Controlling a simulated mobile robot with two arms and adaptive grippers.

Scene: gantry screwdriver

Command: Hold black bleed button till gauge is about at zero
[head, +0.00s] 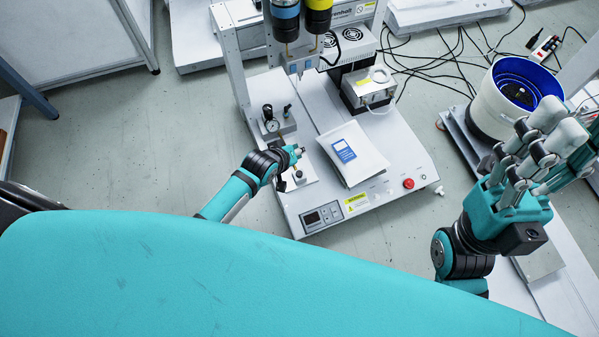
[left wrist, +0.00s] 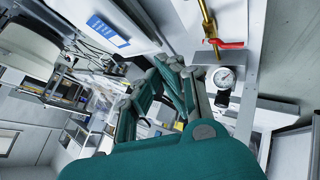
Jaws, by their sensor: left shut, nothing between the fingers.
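A round white gauge (head: 272,125) stands on a block at the left of the machine base. It also shows in the left wrist view (left wrist: 223,77), but its needle is too small to read. A black cylindrical part (left wrist: 222,99) sits right beside the gauge there; I cannot tell whether it is the bleed button. My left gripper (head: 293,155) is shut and empty, just in front of the gauge. Its fingers (left wrist: 180,85) end close to the gauge block in the wrist view. My right gripper (head: 540,150) is open and empty, raised at the right, away from the gauge.
A red lever on a brass valve (left wrist: 225,43) is near the gauge. A tilted white box with a blue label (head: 343,150) is right of my left gripper. A red stop button (head: 408,184) is on the front panel. A blue-lined bowl (head: 515,90) stands at the right.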

